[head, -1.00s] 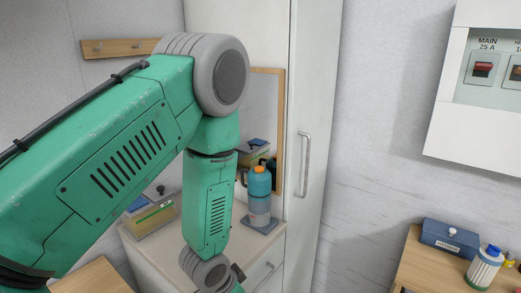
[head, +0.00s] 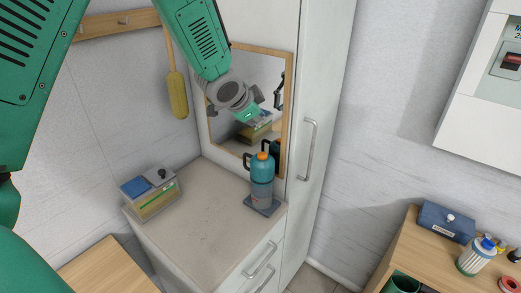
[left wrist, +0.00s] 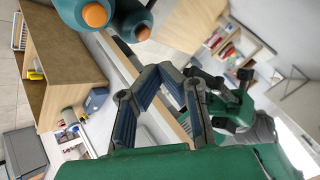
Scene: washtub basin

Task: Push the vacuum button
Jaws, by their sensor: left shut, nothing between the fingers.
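A blue-teal vacuum flask (head: 261,172) with a grey lower part and black handle stands upright on a small dark pad on the cabinet top. Its round orange button (head: 262,155) is on top. The flask's teal top also shows large at the upper left of the left wrist view (left wrist: 70,13), with its smaller mirror reflection beside it. My left gripper (head: 258,95) is above the flask, in front of the mirror and apart from the button. Its fingers close together in the left wrist view (left wrist: 164,72), with nothing between them. My right gripper is out of view.
A wood-framed mirror (head: 219,128) stands behind the flask. A clear box with a blue-grey lid (head: 150,193) sits left on the cabinet top (head: 208,215). A tall white cabinet (head: 318,90) rises at the right. The cabinet top between box and flask is clear.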

